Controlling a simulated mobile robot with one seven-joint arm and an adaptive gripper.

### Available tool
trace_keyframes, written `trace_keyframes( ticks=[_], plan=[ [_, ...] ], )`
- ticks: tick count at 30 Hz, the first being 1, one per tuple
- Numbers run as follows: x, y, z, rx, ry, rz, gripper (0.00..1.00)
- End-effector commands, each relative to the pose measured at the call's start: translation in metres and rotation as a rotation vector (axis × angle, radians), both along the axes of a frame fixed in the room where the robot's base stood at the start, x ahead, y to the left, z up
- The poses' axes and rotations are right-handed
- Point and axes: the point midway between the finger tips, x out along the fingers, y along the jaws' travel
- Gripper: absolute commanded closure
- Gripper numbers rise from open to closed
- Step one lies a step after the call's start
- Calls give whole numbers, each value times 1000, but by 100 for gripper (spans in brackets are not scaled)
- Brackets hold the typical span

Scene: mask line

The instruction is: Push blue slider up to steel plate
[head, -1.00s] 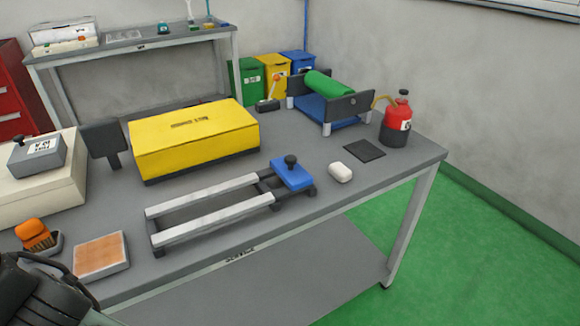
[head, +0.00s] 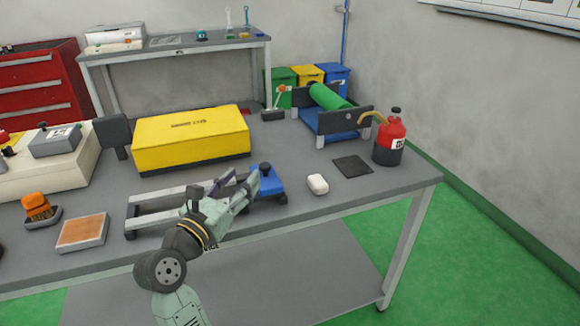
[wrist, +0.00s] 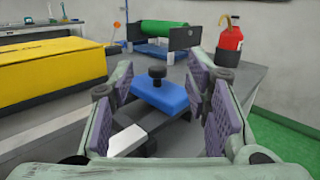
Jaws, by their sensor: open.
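The blue slider (head: 268,182) with a black knob sits at the right end of a frame of two pale rails (head: 155,195). It also shows in the wrist view (wrist: 165,97), ahead between my fingers. My gripper (head: 238,184) is open above the rails, its fingers pointing toward the slider. In the wrist view my gripper (wrist: 165,110) has purple finger pads on both sides of the slider, apart from each other; contact cannot be told. My arm hides part of the rails.
A yellow box (head: 190,138) stands behind the rails. A green roller (head: 328,97) is behind. An orange-topped pad (head: 82,231) is at the left.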

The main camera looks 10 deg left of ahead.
Motion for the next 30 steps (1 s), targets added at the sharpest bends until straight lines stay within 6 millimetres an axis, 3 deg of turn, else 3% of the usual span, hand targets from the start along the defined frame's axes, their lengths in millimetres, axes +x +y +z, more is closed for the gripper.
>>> trace_keyframes(
  ticks=[1, 4, 8, 21, 30],
  plan=[
    [2, 3, -15, 17, 44, 12, 56],
    [7, 4, -28, 38, 84, 18, 56],
    [20, 2, -28, 41, 89, 18, 56],
    [96, -13, -26, 40, 86, 18, 56],
    [111, -16, -28, 39, 84, 19, 56]
  ],
)
